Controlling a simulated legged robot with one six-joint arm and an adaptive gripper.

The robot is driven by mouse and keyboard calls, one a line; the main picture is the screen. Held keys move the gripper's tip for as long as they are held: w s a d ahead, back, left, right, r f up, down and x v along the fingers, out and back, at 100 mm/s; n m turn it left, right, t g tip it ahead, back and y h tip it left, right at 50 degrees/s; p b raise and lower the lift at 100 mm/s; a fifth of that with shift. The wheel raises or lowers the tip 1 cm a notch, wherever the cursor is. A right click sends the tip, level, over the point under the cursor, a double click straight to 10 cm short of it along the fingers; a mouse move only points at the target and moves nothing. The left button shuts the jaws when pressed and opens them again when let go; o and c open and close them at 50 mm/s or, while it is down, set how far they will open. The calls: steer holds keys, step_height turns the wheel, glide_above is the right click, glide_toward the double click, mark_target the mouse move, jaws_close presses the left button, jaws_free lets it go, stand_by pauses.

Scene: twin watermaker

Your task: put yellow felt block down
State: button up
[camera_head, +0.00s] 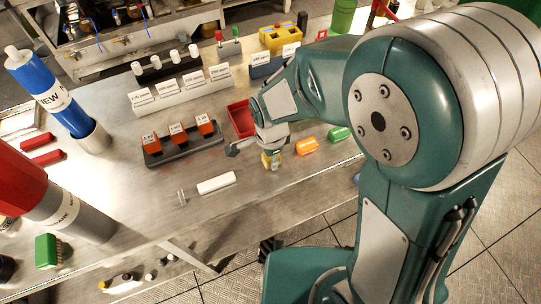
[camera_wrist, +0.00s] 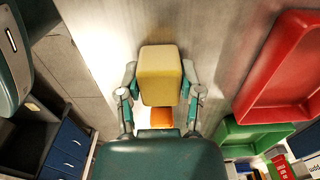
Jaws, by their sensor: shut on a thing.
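The yellow felt block (camera_wrist: 160,75) is between the two fingers of my gripper (camera_wrist: 160,80) in the wrist view, and the fingers press on its left and right sides. In the head view my gripper (camera_head: 270,150) points down over the front part of the metal bench, and the yellow block (camera_head: 267,161) shows small and partly hidden at its tips. I cannot tell whether the block touches the bench top.
An orange block (camera_head: 307,145) and a green block (camera_head: 339,133) lie right of my gripper. A red tray (camera_head: 238,110) stands behind it. A white bar (camera_head: 216,183) and a dark rack (camera_head: 157,158) with orange pieces are to the left. Bare bench (camera_head: 240,205) shows in front.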

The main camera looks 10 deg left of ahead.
steer(key=shift+d+f, duration=0.1)
steer(key=shift+d, duration=0.05)
steer(key=o, duration=1.1)
steer(key=r, duration=1)
steer(key=shift+s+a+r, duration=0.25)
steer(key=shift+a, duration=0.1)
steer(key=s+d+r+n+t, duration=0.2)
steer(key=s+d+r+n, duration=0.2)
steer(key=d, duration=0.6)
steer(key=s+d+r+n+t, duration=0.3)
steer(key=d+r+n, duration=0.4)
steer(key=d, duration=0.4)
steer(key=shift+s+r+n+t, duration=0.2)
steer(key=shift+s+n+t, duration=0.1)
steer(key=shift+s, duration=0.15)
